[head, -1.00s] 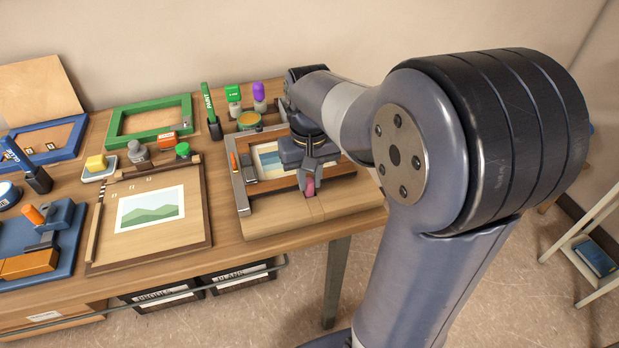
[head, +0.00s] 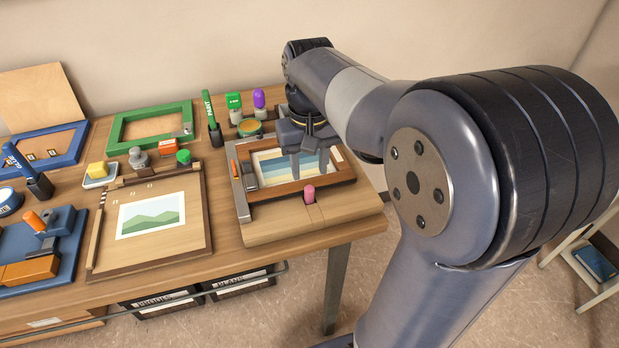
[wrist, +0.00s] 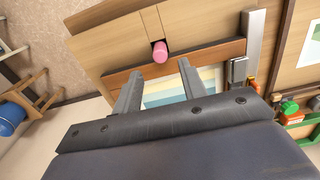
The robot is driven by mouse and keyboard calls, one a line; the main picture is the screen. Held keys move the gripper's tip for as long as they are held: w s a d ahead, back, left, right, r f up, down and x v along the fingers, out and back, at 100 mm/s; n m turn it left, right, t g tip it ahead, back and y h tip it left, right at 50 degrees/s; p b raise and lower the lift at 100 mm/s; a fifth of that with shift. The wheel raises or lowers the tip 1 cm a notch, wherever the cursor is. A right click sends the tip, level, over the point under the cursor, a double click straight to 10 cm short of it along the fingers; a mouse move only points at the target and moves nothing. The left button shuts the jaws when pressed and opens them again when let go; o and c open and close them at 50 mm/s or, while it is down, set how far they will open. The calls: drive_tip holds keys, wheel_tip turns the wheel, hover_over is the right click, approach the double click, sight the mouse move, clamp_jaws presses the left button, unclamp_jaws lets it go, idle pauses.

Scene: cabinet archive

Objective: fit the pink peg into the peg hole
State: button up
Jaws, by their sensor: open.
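The pink peg (head: 309,193) stands upright at the front rail of the wooden frame jig (head: 262,232). In the wrist view the peg (wrist: 160,52) sits at the end of a narrow strip in the wood, with a dark patch beside its top that may be the edge of the peg hole. How deep the peg sits cannot be told. My gripper (head: 308,168) is open and empty, behind the peg and above the framed striped picture. In the wrist view its two fingers (wrist: 159,74) are spread apart, clear of the peg.
The framed striped picture (head: 268,161) lies in the jig, with a metal bar at its left. A board with a landscape picture (head: 150,217) lies to the left. A green glue bottle (head: 234,108) and a purple-capped bottle (head: 259,103) stand behind.

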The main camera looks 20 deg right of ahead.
sight(310, 189)
wheel_tip(310, 189, up, 6)
drive_tip(key=shift+r, duration=0.15)
idle(0.4)
wheel_tip(310, 189, down, 12)
drive_tip(key=shift+r+b, duration=0.1)
drive_tip(key=shift+b, duration=0.3)
drive_tip(key=shift+r+p, duration=1.1)
drive_tip(key=shift+p, duration=0.1)
